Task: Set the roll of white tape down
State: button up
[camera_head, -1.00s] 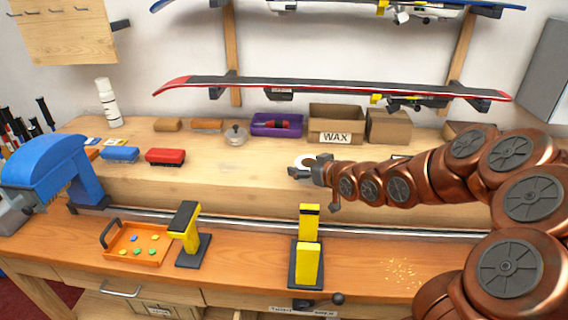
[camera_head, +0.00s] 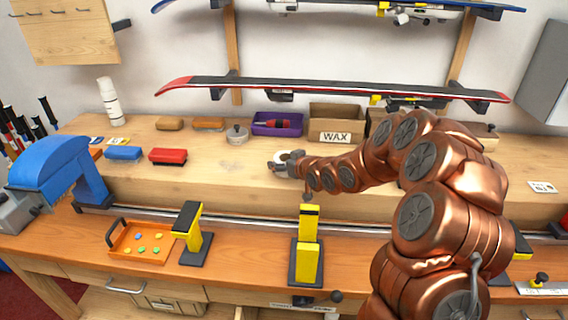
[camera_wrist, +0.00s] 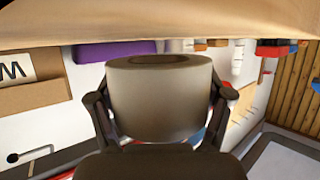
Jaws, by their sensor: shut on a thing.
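The roll of white tape (camera_head: 283,156) is held at the tip of my gripper (camera_head: 284,164), over the raised wooden back shelf of the bench. In the wrist view the roll (camera_wrist: 160,100) fills the middle, with a dark core at its top edge. My gripper (camera_wrist: 160,110) is shut on it, one finger on each side. The wooden shelf surface (camera_wrist: 200,22) shows close to the roll at the top of the wrist view. I cannot tell whether the roll touches the wood.
Behind the roll stand a purple tray (camera_head: 277,131), a box marked WAX (camera_head: 335,124) and a small round tin (camera_head: 237,135). A red brush (camera_head: 168,157) and a blue brush (camera_head: 123,153) lie left. The shelf between the red brush and my gripper is clear. Yellow vises stand in front.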

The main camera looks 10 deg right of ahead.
jog(key=shift+f, duration=0.65)
jog(key=shift+f, duration=0.15)
jog(key=o, duration=1.1)
jog(key=shift+r, duration=0.25)
jog(key=shift+b+v, duration=1.25)
jog(key=shift+v, duration=4.75)
jog(key=shift+d+f, duration=0.1)
jog(key=shift+f, duration=0.05)
